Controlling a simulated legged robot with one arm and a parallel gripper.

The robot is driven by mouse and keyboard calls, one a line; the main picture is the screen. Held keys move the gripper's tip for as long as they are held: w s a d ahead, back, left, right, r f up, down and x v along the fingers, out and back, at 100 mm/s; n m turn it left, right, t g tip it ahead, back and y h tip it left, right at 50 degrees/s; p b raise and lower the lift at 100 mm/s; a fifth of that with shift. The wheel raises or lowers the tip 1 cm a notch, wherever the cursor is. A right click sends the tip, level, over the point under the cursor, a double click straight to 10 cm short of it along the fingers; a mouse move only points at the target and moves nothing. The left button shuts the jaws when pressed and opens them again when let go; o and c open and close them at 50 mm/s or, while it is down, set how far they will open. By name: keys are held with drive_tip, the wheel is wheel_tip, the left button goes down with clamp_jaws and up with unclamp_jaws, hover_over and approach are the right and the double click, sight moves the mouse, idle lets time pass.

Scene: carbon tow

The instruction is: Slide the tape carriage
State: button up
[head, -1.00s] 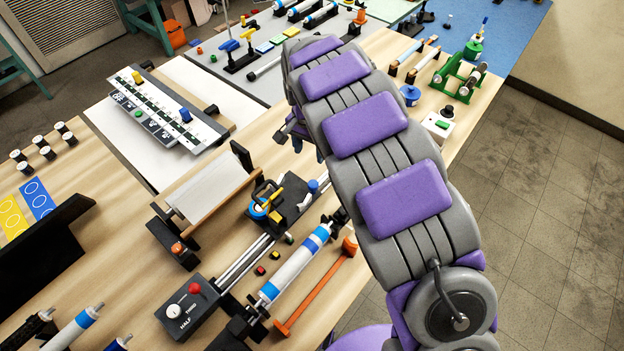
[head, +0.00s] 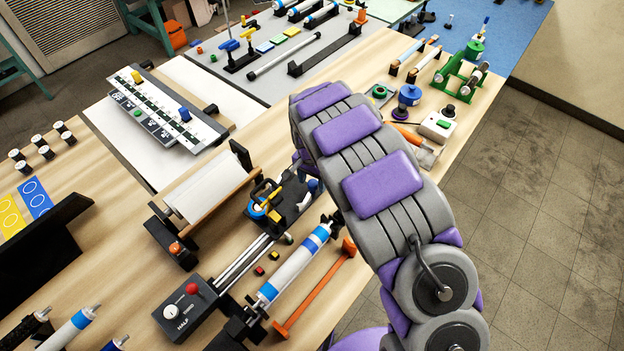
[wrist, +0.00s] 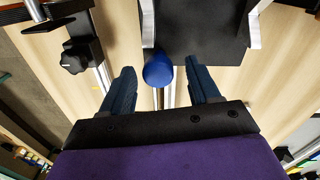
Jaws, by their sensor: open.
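The tape carriage (head: 294,196) is a dark plate with a blue and yellow tape part on it, on two silver rails (head: 242,266) along the bench. In the wrist view the carriage's dark plate (wrist: 205,40) is at the top. A rounded blue knob (wrist: 159,70) stands at its near edge, above the rails. My gripper (wrist: 160,65) is open, with one dark blue finger on each side of the knob. Gaps show between the knob and both fingers. In the head view my arm hides most of my gripper.
A black box with a red knob (head: 182,309) sits at the rails' near end. A white-and-blue roller (head: 293,264) and an orange bar (head: 315,288) lie right of the rails. A white roll stand (head: 208,187) is on the left. Small coloured blocks (head: 266,263) lie between.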

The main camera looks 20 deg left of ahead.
clamp_jaws()
idle(0.5)
